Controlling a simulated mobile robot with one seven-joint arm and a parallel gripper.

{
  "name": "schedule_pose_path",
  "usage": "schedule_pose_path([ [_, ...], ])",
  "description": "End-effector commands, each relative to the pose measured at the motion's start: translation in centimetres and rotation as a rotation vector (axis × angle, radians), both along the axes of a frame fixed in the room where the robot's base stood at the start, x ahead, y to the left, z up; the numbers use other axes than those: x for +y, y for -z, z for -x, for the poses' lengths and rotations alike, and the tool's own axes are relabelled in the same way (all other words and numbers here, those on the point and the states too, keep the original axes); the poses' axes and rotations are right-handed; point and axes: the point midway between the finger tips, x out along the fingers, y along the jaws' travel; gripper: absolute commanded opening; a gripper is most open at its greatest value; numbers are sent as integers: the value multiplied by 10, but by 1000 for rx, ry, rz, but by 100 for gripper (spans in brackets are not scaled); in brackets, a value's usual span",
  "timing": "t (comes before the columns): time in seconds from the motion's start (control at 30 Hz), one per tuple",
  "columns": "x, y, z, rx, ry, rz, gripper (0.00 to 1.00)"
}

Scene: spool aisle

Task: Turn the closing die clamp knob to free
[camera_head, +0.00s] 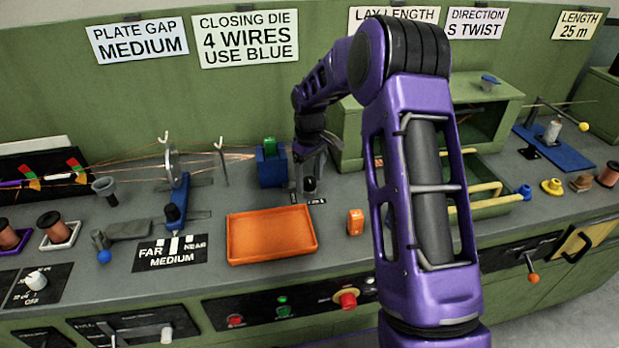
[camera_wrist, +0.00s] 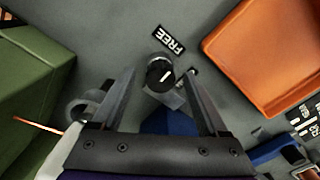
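The clamp knob (camera_wrist: 160,75) is round and black with a short white pointer line, which slants toward the upper right in the wrist view. The FREE label (camera_wrist: 168,40) lies on the deck just beyond it. My gripper (camera_wrist: 160,82) is open, with one finger on each side of the knob and gaps visible on both sides. In the head view my gripper (camera_head: 308,160) points down over the knob (camera_head: 310,185), beside the blue die block (camera_head: 271,172) with a green piece (camera_head: 269,145) in it.
An orange tray (camera_head: 270,236) lies in front of the knob, close to its left in the head view. A small orange block (camera_head: 355,222) stands to the right. A green housing (camera_wrist: 30,75) is close to my left finger. Copper wires (camera_head: 225,156) run into the die block.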

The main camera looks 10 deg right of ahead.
Motion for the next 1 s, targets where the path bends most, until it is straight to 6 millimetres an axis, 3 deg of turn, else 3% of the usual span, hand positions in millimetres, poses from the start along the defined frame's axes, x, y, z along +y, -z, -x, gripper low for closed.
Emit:
schedule_pose_path([
  [0.23,0,0,0,1,1,0,76],
  [0.37,0,-11,0,0,1,0,76],
  [1.0,0,-152,0,-2,0,0,76],
])
